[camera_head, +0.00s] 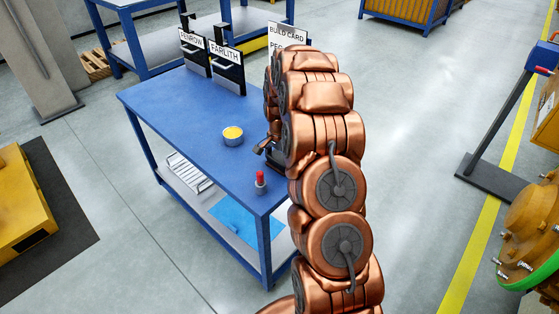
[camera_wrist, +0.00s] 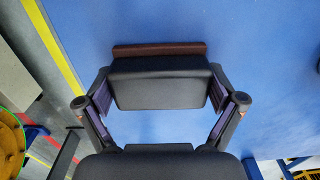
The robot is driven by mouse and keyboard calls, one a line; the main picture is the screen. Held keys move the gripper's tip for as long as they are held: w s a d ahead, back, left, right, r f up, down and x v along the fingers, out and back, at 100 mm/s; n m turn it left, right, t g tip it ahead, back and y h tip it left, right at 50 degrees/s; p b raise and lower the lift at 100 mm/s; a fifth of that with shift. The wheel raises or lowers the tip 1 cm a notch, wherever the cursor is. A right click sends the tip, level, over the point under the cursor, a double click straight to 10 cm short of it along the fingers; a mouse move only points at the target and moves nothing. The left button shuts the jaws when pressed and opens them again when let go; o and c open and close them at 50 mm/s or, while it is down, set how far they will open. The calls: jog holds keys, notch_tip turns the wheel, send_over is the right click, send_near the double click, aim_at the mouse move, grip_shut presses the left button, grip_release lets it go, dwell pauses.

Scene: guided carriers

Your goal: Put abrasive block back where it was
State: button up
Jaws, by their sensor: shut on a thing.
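The abrasive block (camera_wrist: 158,86) appears as a dark grey block with a brown strip along its far edge. It sits between the two fingers of my gripper (camera_wrist: 160,95), which is shut on it from both sides. The blue table top lies beneath it in the wrist view; I cannot tell whether the block touches it. In the head view my copper arm reaches over the right part of the blue table (camera_head: 178,103). It hides most of my gripper and the block there; only a small dark part of the gripper (camera_head: 264,146) shows left of the arm.
A tin with a yellow top (camera_head: 233,136) and a small red-topped item (camera_head: 260,182) stand on the table left of my arm. Signs marked PENROW (camera_head: 194,52) and FARLITH (camera_head: 228,72) and a build card (camera_head: 287,34) stand at the back. The table's left part is clear.

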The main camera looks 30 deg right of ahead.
aim_at(279, 158)
jog(key=o, duration=0.7)
jog(key=shift+f, duration=0.1)
jog(key=shift+o, duration=0.2)
notch_tip(279, 158, up, 11)
jog(key=b, duration=0.2)
jog(key=shift+r+b, duration=0.2)
jog(key=shift+b, duration=0.2)
jog(key=s+a+r+n, duration=0.4)
jog(key=s+a, duration=0.4)
jog(key=s+a+r+n, duration=0.4)
jog(key=s+a, duration=0.4)
jog(key=a, duration=0.1)
jog(key=s+a+f+n+g, duration=0.1)
jog(key=s+a+n, duration=0.2)
jog(key=s, duration=0.8)
jog(key=s+a+f+n, duration=0.1)
jog(key=s+a+n, duration=0.3)
jog(key=s, duration=0.7)
jog(key=shift+f+g, duration=0.25)
jog(key=shift+g, duration=0.15)
